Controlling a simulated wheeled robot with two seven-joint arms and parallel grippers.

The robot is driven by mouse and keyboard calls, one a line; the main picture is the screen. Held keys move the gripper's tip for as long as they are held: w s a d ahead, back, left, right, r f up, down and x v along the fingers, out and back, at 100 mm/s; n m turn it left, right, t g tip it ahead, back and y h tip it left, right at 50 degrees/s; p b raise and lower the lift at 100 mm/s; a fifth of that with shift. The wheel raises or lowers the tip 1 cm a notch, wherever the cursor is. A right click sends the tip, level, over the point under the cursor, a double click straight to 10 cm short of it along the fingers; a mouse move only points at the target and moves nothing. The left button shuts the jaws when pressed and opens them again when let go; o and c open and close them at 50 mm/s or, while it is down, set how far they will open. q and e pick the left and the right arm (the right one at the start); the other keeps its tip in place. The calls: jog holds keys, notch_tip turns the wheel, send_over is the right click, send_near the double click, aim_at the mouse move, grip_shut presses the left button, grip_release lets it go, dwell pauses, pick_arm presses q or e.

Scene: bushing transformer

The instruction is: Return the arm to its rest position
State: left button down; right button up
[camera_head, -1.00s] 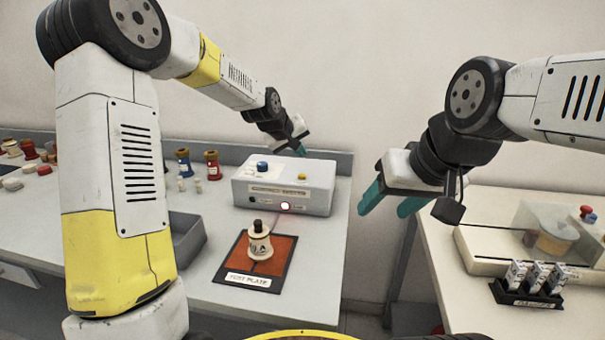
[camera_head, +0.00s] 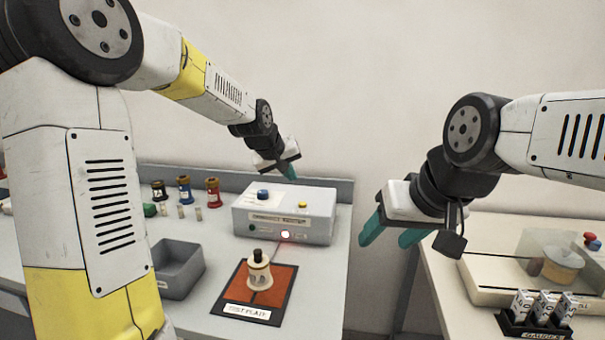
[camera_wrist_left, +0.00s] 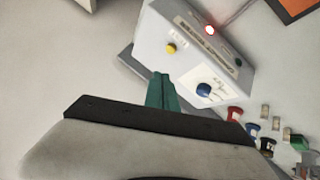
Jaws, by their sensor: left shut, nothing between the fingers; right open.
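My left gripper (camera_head: 288,172) is shut and empty, raised above and behind the grey tester box. Its teal fingers (camera_wrist_left: 162,92) are together in the left wrist view, with the box beyond them. My right gripper (camera_head: 388,230) is open and empty, held in the air over the gap between the two tables. The tester box (camera_head: 290,213) has a blue knob, a yellow button and a lit red lamp (camera_head: 285,234). A cream bushing with a dark top (camera_head: 259,270) stands upright on the orange test plate (camera_head: 280,285).
A grey open bin (camera_head: 178,268) sits left of the plate. Several coloured bushings (camera_head: 185,190) and small parts stand at the back left. The right table holds a clear-covered device (camera_head: 548,258) and a black rack (camera_head: 530,328) of gauges.

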pick_arm(q)
jog(key=s+a+m, duration=0.1)
jog(key=s+a, duration=0.2)
jog(key=s, duration=0.7)
jog(key=s+a+r+g+y, duration=0.1)
jog(key=s+a, duration=0.3)
jog(key=s, duration=0.7)
jog(key=s+a+r+m, duration=0.1)
jog(key=s+a, duration=0.2)
jog(key=s, duration=0.8)
jog(key=shift+s+a+m, duration=0.2)
jog(key=shift+a+m, duration=0.1)
jog(key=shift+a, duration=0.1)
